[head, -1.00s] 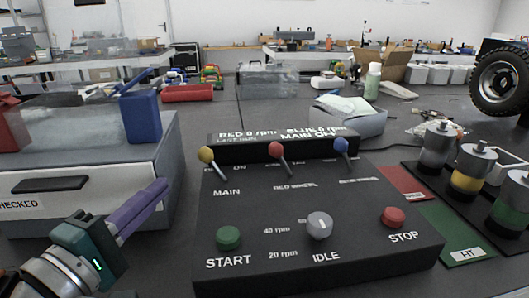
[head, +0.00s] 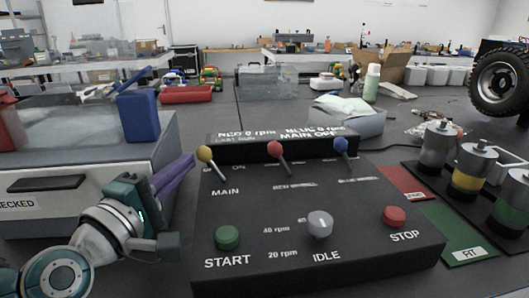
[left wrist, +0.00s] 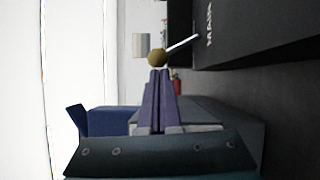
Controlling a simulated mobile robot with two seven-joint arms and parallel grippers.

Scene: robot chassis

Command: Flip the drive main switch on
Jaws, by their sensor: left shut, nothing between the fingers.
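A black control panel (head: 205,220) stands on the table in front of me. Its lever marked MAIN has a yellow knob (head: 205,153) and a thin pale stem leaning up and left from the panel. The display (head: 283,145) on the panel's back ridge reads "MAIN OFF". My left gripper (head: 190,160), with purple fingers, is shut and empty just left of the yellow knob. In the left wrist view, the knob (left wrist: 157,57) shows right at the fingertips (left wrist: 160,71); I cannot tell whether they touch. My right gripper is not in view.
Levers with red (head: 275,148) and blue (head: 341,144) knobs stand right of MAIN. START (head: 228,237), STOP (head: 395,215) and a dial (head: 320,224) are on the panel's front. A grey case (head: 60,200) and blue block (head: 139,115) are left. Motor-like cylinders (head: 468,170) stand right.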

